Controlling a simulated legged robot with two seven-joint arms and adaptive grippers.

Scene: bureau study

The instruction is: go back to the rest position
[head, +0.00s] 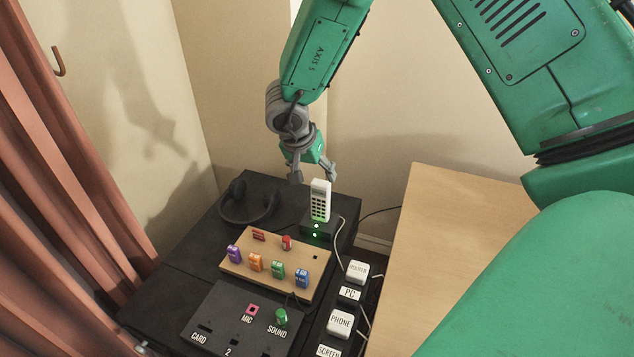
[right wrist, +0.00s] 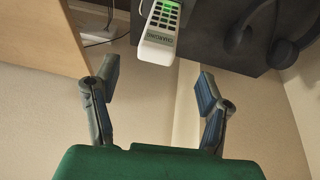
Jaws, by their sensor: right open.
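My right gripper (head: 313,173) hangs at the back of the black desk, just behind and above a white handset (head: 320,200). Its fingers are spread and nothing is between them. In the right wrist view my right gripper (right wrist: 160,95) is also open and empty, with the handset (right wrist: 160,35) beyond the fingertips and apart from them. The handset stands upright in a dark charging base (head: 318,230) with green lights. My left gripper is not in view.
A wooden board (head: 240,268) with several coloured blocks and a black panel (head: 215,325) lie on the desk. Headphones (head: 249,203) lie at the back left. White labelled plugs (head: 341,322) line the right side. A wooden table (head: 440,240) stands right; a curtain (head: 60,180) hangs left.

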